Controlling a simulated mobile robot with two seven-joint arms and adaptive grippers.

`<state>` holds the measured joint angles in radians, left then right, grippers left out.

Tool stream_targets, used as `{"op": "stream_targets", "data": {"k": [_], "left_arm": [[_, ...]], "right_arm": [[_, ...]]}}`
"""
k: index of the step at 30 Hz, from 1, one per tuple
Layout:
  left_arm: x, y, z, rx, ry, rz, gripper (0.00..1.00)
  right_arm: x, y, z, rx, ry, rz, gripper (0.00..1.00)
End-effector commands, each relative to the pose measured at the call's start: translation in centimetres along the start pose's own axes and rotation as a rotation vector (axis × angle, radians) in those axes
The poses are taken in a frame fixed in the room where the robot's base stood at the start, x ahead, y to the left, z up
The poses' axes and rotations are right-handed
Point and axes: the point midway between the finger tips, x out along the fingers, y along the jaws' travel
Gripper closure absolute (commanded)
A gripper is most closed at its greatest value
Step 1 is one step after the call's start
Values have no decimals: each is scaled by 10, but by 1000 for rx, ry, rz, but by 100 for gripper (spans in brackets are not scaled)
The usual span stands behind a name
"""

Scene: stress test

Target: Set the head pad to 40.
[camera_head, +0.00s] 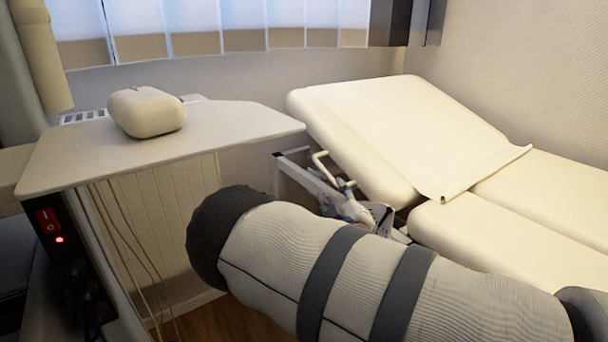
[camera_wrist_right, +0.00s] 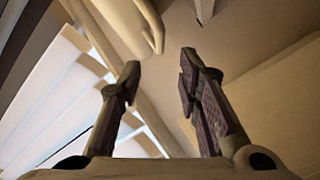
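The cream head pad (camera_head: 385,125) of the treatment couch is tilted up, its far left end raised above the flat section. Under its raised end is a frame with a pale bent bar (camera_head: 322,168). My right arm comes in from the lower right and reaches to the couch's left side. My right gripper (camera_head: 368,212) is partly hidden behind that arm, below the pad. In the right wrist view the two fingers (camera_wrist_right: 160,68) stand apart with nothing between them. A pale curved bar (camera_wrist_right: 152,25) shows beyond the fingertips, apart from them. My left gripper is not in view.
A white-topped side unit (camera_head: 220,125) with a rounded cream case (camera_head: 147,111) stands left of the couch. A red-lit switch (camera_head: 50,222) is on its front and cables hang beside it. The couch's flat section (camera_head: 500,235) is bare. A wall and window blinds are behind.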

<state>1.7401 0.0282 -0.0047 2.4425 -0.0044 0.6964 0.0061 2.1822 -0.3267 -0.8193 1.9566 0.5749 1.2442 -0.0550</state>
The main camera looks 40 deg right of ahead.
Motion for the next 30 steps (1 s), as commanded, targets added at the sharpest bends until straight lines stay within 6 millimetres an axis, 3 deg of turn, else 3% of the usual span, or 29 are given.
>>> {"op": "stream_targets", "data": {"k": [12, 18, 25, 29, 30], "left_arm": [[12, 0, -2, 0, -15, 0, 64], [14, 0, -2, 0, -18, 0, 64], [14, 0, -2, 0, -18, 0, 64], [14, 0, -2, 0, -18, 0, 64], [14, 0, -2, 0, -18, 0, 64]], "right_arm": [[95, -2, 3, -2, -3, -4, 69], [113, -1, 3, -2, -5, -4, 69], [114, 0, 2, -1, -6, -3, 69], [114, 0, 2, -1, -6, -4, 98], [114, 0, 2, -1, -6, -4, 100]]}}
